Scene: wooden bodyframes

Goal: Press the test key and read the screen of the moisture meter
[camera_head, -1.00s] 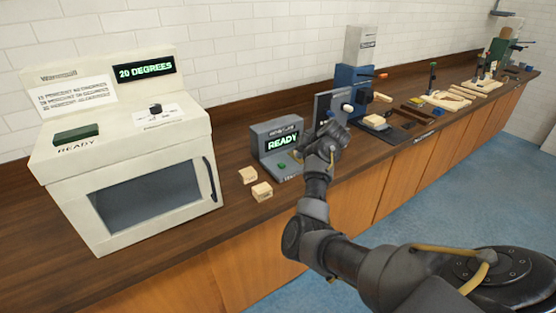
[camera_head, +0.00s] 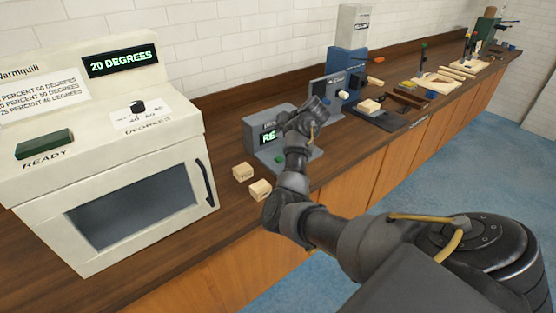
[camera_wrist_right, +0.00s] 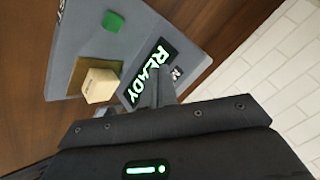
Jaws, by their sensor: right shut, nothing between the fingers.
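The grey moisture meter (camera_head: 257,134) stands on the counter, its screen partly hidden behind my right gripper (camera_head: 299,120) in the head view. In the right wrist view the screen (camera_wrist_right: 151,71) reads READY in green letters. The green test key (camera_wrist_right: 113,21) is on the meter's base and also shows in the head view (camera_head: 279,158). A pale wooden block (camera_wrist_right: 100,85) sits on a brass-coloured plate on that base. My right gripper (camera_wrist_right: 157,88) is shut and empty, in front of the screen and apart from the key. My left gripper is out of view.
Two small wooden blocks (camera_head: 243,172) (camera_head: 260,190) lie on the counter left of the meter. A cream oven (camera_head: 110,165) with a "20 DEGREES" display stands further left. A blue machine (camera_head: 347,70) and other bench tools stand to the right.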

